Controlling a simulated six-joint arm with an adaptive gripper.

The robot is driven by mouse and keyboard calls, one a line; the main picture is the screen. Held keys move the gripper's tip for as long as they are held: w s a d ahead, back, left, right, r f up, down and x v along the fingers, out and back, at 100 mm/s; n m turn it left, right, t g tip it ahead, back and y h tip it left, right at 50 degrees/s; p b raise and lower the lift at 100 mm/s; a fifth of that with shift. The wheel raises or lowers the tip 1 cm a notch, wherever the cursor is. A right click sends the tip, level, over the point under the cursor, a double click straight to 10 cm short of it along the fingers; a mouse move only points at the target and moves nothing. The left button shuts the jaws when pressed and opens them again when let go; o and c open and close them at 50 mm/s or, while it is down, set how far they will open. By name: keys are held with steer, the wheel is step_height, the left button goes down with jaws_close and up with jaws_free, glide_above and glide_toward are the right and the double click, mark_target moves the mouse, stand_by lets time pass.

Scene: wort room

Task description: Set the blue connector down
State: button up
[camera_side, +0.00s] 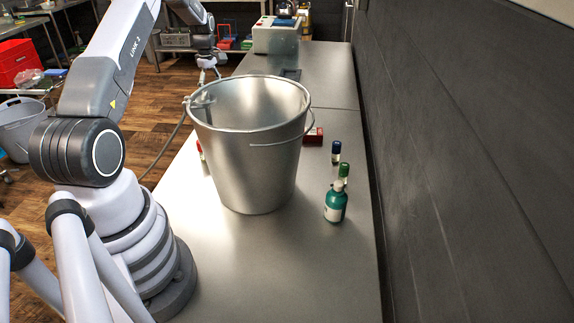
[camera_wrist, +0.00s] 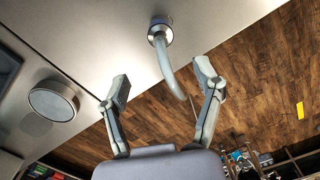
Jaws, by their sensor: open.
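The connector (camera_wrist: 160,31) shows in the wrist view as a round metal fitting with a small blue part. It is at the steel bench, near its edge, and a pale grey hose (camera_wrist: 171,75) runs from it. My gripper (camera_wrist: 162,76) is open. Its two fingers are spread on either side of the hose in the picture, with gaps to both sides, and the connector appears beyond the fingertips. In the side view, the hose (camera_side: 168,158) hangs along the bench's left edge. The bucket partly blocks that area, and the connector's blue part cannot be made out there.
A large metal bucket (camera_side: 244,150) stands on the bench (camera_side: 290,270). To its right are a green bottle (camera_side: 335,204), a green-capped vial (camera_side: 343,171), a blue-capped vial (camera_side: 336,151) and a red block (camera_side: 314,136). A dark wall borders the right. The front bench is clear.

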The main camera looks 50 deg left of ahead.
steer(key=s+d+r+m+t+y, duration=0.15)
steer(key=d+r+m, duration=0.85)
steer(key=d+r, duration=1.4)
steer(key=s+d+r+m+t, duration=0.35)
steer(key=s+d+m, duration=0.35)
steer(key=s+d, duration=0.45)
steer(key=s+d+f+m+h, duration=0.1)
steer(key=s+d+m, duration=0.4)
steer(key=s, duration=0.5)
steer(key=shift+d+f+t, duration=0.2)
steer(key=shift+f+t, duration=0.1)
steer(key=shift+f, duration=0.2)
steer(key=shift+h, duration=0.25)
